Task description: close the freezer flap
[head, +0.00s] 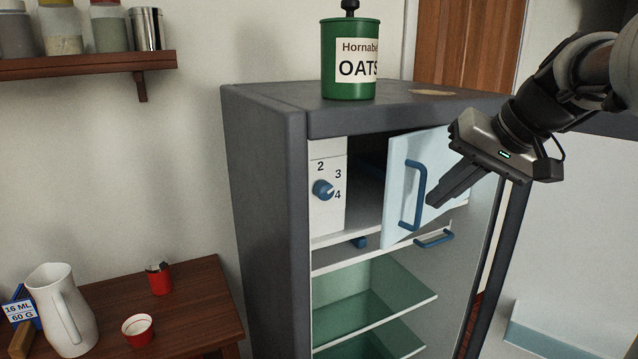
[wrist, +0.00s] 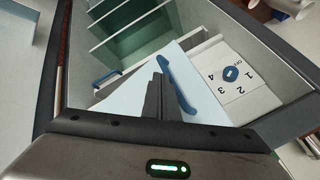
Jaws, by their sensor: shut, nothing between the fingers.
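The freezer flap (head: 405,170) is a pale blue-white panel with a blue handle (head: 413,196), at the top inside the grey fridge (head: 268,190). It stands partly open, swung outward, with a dark gap between it and the dial panel. The flap also shows in the wrist view (wrist: 133,100), with its blue handle (wrist: 176,88). My gripper (head: 432,204) is shut and empty, in front of the flap just right of the handle. In the wrist view, its closed fingers (wrist: 157,92) overlap the flap beside the handle. I cannot tell whether they touch it.
A white panel with a blue dial (head: 323,190) is left of the flap. Green shelves (head: 372,290) lie below, with another blue handle (head: 434,238) near. A green oats tin (head: 350,62) stands on the fridge. A wooden table (head: 200,300) with a white jug (head: 62,310) is at left.

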